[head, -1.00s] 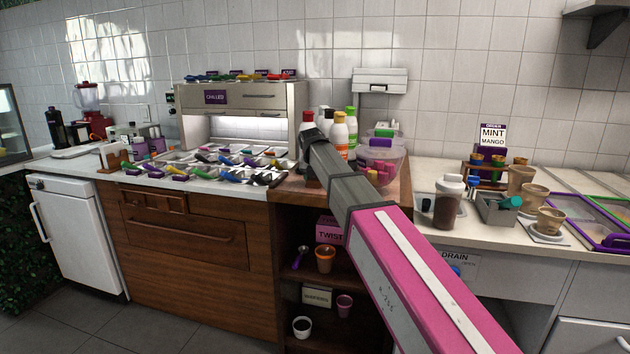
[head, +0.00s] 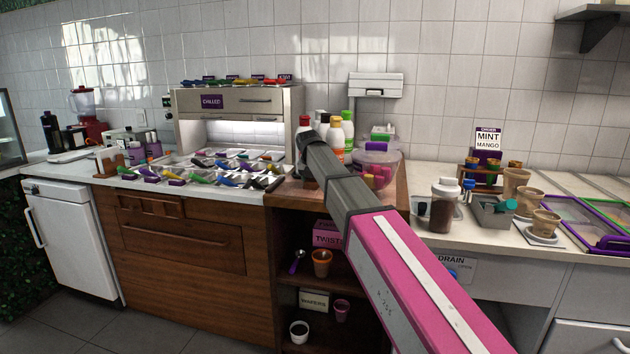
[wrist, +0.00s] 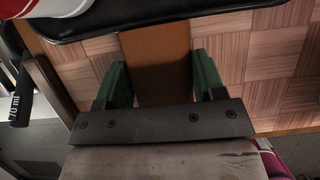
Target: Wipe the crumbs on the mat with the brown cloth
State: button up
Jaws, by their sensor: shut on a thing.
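The brown cloth (wrist: 156,45) shows in the wrist view as a flat brown piece between the two green fingers of my gripper (wrist: 158,82). My gripper is shut on it, over a checkered wood surface. The cloth's far end reaches a dark, rounded band (wrist: 190,12) at the top of the view. I cannot tell whether this band is the mat's edge. No crumbs can be made out. In the head view my arm reaches to the wooden counter by the bottles, and its links hide the fingers and cloth.
A red and white object (wrist: 52,8) is close at the upper left of the wrist view. Bottles (head: 337,135) and a clear tub (head: 377,162) stand around my arm's end. Topping trays (head: 205,168) lie to the left. A lidded shaker (head: 443,208) and cups are to the right.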

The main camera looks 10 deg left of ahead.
aim_at(307, 181)
jog(key=shift+w+a+r, duration=0.15)
jog(key=shift+w+a, duration=0.5)
jog(key=shift+a, duration=0.2)
jog(key=shift+s+a+f, duration=0.15)
jog(key=shift+s, duration=1.1)
jog(key=shift+s+a+f, duration=0.1)
jog(key=shift+s, duration=1.15)
jog(key=shift+s+a+r, duration=0.1)
jog(key=shift+s+a, duration=0.1)
jog(key=shift+s, duration=1.35)
jog(key=shift+s+a+r, duration=0.1)
jog(key=shift+s+a, duration=0.1)
jog(key=shift+s, duration=1.3)
jog(key=shift+w+a+f, duration=0.15)
jog(key=shift+w+a, duration=0.05)
jog(key=shift+a, duration=0.9)
jog(key=shift+w+d, duration=0.15)
jog(key=shift+w, duration=1.05)
jog(key=shift+w+d, duration=0.2)
jog(key=shift+w, duration=1)
jog(key=shift+w+d, duration=0.15)
jog(key=shift+w, duration=1.05)
jog(key=shift+w+d, duration=0.2)
jog(key=shift+w, duration=1.5)
jog(key=shift+w+r, duration=0.1)
jog(key=shift+r, duration=0.1)
